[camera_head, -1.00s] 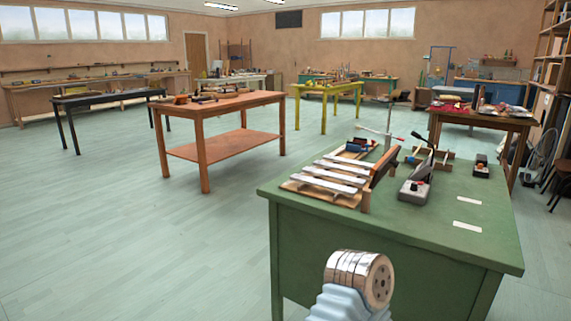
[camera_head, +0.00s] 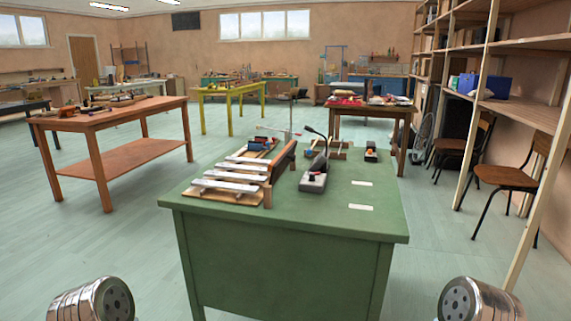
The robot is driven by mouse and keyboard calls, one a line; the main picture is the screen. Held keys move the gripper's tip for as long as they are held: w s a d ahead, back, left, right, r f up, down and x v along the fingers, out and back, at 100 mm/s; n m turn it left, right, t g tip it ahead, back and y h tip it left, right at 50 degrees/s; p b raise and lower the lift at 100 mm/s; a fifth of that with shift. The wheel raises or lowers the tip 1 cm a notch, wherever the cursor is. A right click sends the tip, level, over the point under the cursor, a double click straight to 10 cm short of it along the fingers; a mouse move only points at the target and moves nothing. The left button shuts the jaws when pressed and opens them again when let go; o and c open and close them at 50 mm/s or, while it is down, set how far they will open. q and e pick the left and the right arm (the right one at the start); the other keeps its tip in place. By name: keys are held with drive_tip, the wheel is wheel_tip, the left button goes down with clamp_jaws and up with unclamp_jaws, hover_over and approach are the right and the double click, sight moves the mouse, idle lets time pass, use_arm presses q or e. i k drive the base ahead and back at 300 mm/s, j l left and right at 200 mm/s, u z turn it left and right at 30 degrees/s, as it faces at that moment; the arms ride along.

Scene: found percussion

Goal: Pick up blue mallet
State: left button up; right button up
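The green table (camera_head: 325,218) stands in front of me. A small blue item (camera_head: 256,146) lies at its back left, behind a rack of pale bars (camera_head: 231,175). It may be the blue mallet, but it is too small and partly hidden to be sure. A thin pale stick with a red tip (camera_head: 285,131) shows just behind the rack. Neither gripper is in view. Only rounded metal parts of my arms show at the bottom left and bottom right, apart from the table.
A grey device with a dark bent neck (camera_head: 313,181) and a small dark box (camera_head: 370,156) stand on the table. An orange-brown table (camera_head: 110,116) is at left. Shelving (camera_head: 480,100) and chairs (camera_head: 505,178) line the right. The floor at left is clear.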

sight(309, 152)
drive_tip(key=i+j+u, duration=0.25)
drive_tip(key=u, duration=0.2)
drive_tip(key=i+j+u, duration=0.45)
drive_tip(key=i+u, duration=0.2)
drive_tip(key=u, duration=0.25)
drive_tip(key=i+u, duration=0.45)
drive_tip(key=i+j+u, duration=0.1)
drive_tip(key=i+u, duration=0.35)
drive_tip(key=i, duration=0.5)
drive_tip(key=i+l+z, duration=0.1)
drive_tip(key=i+z, duration=0.65)
drive_tip(key=i+j+z, duration=0.15)
drive_tip(key=i+z, duration=0.2)
drive_tip(key=i+l+z, duration=0.25)
drive_tip(key=i+z, duration=0.25)
drive_tip(key=i+l+z, duration=0.1)
drive_tip(key=i+z, duration=0.35)
drive_tip(key=i+j+z, duration=0.1)
drive_tip(key=i+z, duration=0.4)
drive_tip(key=i+j+z, duration=0.1)
drive_tip(key=i+z, duration=0.15)
drive_tip(key=i, duration=1.8)
drive_tip(key=i+z, duration=0.4)
drive_tip(key=i, duration=0.15)
drive_tip(key=i+j+z, duration=0.2)
drive_tip(key=i+z, duration=0.15)
drive_tip(key=i, duration=0.15)
